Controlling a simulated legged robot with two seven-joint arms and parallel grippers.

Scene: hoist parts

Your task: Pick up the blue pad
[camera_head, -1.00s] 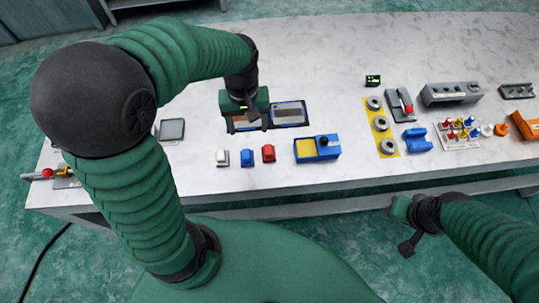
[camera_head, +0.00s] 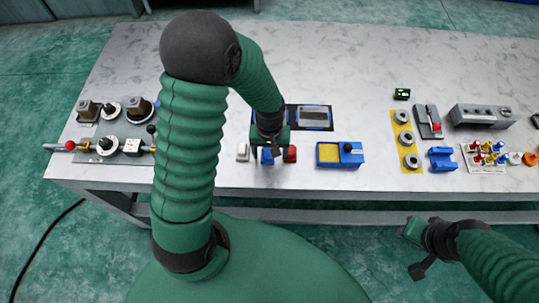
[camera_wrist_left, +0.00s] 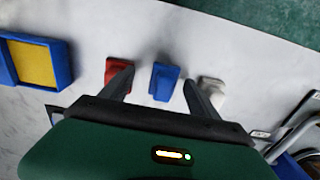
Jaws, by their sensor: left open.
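The blue pad (camera_head: 267,157) is a small blue block on the table near its front edge, between a white pad (camera_head: 243,152) and a red pad (camera_head: 290,154). My left gripper (camera_head: 270,150) is open above it and partly hides it in the head view. In the left wrist view the blue pad (camera_wrist_left: 164,82) shows between the two open fingers, with the red pad (camera_wrist_left: 118,75) on the left and the white pad (camera_wrist_left: 212,92) on the right. Nothing is in the left gripper. My right gripper (camera_head: 412,248) hangs off the table's front edge; its jaws are unclear.
A blue tray with a yellow inset (camera_head: 340,155) stands right of the pads. A dark mat with grey plates (camera_head: 314,117) lies behind my left gripper. Hoist parts (camera_head: 112,125) fill the table's left side. A yellow strip with grey rings (camera_head: 407,140) is further right.

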